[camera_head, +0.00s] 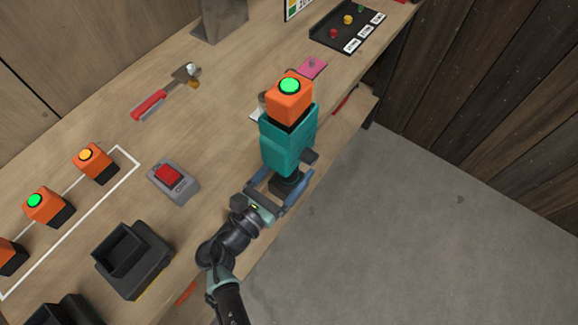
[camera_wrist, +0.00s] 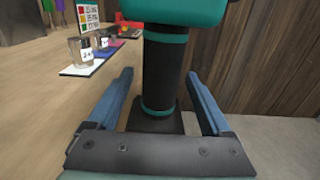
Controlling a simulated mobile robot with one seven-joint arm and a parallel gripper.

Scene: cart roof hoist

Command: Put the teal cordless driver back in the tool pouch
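The teal cordless driver (camera_head: 287,147) stands upright at the bench's right edge, with a black grip and dark foot below its teal body. An orange block with a lit green top (camera_head: 289,97) shows at its upper end; I cannot tell whether it is attached. My gripper (camera_head: 284,178) is open, its blue fingers on either side of the driver's lower part. In the wrist view, the black grip with teal bands (camera_wrist: 163,75) rises between the fingers, with a gap at the left finger. I cannot make out a tool pouch for certain.
An open black holder (camera_head: 130,258) stands at lower left, beside a grey box with a red button (camera_head: 172,178). Orange blocks with lights (camera_head: 95,163) sit near a white outline. A red-handled hammer (camera_head: 165,92) and a black tray (camera_head: 345,30) lie farther back.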

